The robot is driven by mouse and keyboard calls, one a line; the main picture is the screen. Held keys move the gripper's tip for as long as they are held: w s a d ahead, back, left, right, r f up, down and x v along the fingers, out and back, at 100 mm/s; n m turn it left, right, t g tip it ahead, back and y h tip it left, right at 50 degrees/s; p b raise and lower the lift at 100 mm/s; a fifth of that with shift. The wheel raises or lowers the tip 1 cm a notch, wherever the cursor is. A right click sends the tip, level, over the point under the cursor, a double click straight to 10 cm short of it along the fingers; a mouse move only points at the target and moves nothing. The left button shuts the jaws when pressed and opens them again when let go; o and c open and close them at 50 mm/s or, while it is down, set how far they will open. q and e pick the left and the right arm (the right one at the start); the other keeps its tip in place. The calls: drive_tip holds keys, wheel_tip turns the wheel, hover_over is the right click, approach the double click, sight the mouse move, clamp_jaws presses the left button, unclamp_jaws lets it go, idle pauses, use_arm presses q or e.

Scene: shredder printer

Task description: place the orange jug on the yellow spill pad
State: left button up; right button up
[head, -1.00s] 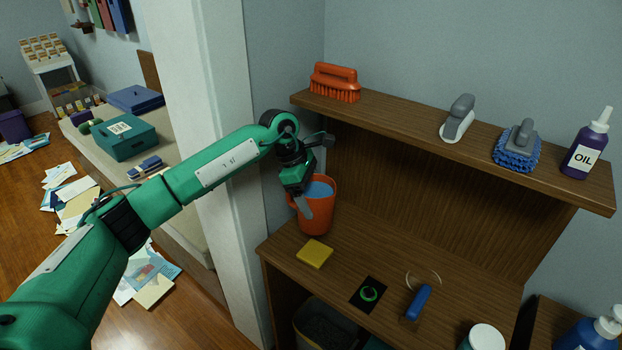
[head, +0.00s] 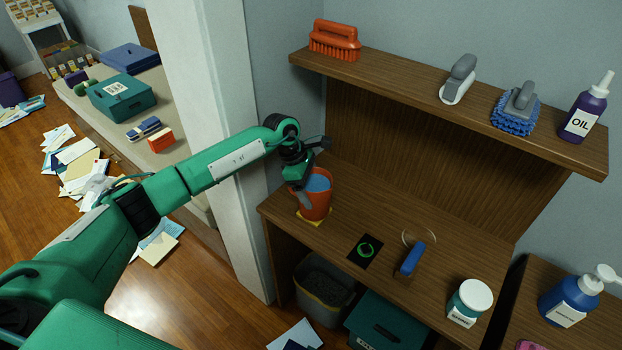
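The orange jug (head: 319,207), with blue inside its top, stands upright over the yellow spill pad (head: 301,218) on the left end of the brown workbench. Yellow edges of the pad show around the jug's base; its middle is hidden. The jug looks to be on the pad, but I cannot tell whether it rests fully or is a hair above. My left gripper (head: 302,190) is at the jug's left side, with a grey finger against it, and appears shut on it. The far finger is hidden. My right gripper is not in view.
A black mat with a green ring (head: 365,250), a blue-handled tool (head: 410,260) and a white-lidded jar (head: 470,302) are on the bench to the right. The shelf above holds an orange brush (head: 334,41), other brushes and an oil bottle (head: 584,112). A bin (head: 322,290) stands below.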

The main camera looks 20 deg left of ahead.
use_arm(q)
drive_tip(key=shift+r, duration=0.15)
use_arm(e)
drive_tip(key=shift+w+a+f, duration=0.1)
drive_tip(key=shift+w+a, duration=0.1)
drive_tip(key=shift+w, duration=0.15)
use_arm(q)
drive_tip(key=o, duration=1.5)
drive_tip(key=shift+c, duration=0.2)
drive_tip(key=b+v, duration=0.3)
drive_tip(key=v, duration=0.9)
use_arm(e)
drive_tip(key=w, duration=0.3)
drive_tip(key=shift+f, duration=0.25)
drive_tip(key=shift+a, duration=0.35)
